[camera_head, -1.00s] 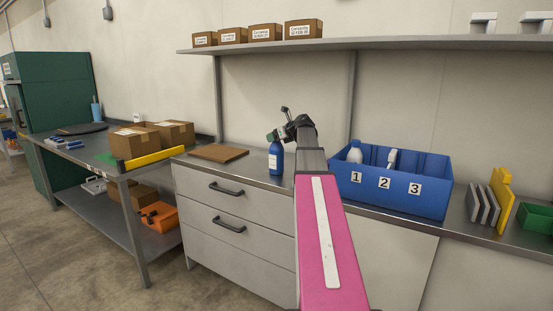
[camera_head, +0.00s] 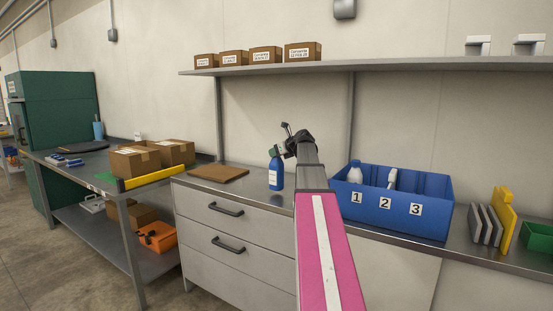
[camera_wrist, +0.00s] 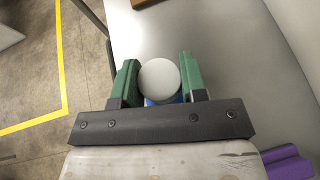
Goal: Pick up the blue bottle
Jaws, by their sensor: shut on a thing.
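The blue bottle (camera_head: 276,174) stands upright at the metal counter, left of my arm in the head view. Its top is hidden behind my gripper (camera_head: 280,150) there. In the wrist view my gripper (camera_wrist: 159,82) has its two green fingers on either side of the bottle's round white cap (camera_wrist: 159,79). A little of the blue body (camera_wrist: 152,102) shows below the cap. My gripper is shut on the bottle near its top. I cannot tell whether the bottle's base touches the counter.
A brown board (camera_head: 219,173) lies left of the bottle. A blue bin (camera_head: 400,219) with compartments numbered 1, 2 and 3 stands to the right and holds white bottles. A shelf (camera_head: 400,66) with boxes runs above. The counter (camera_head: 245,189) between board and bottle is clear.

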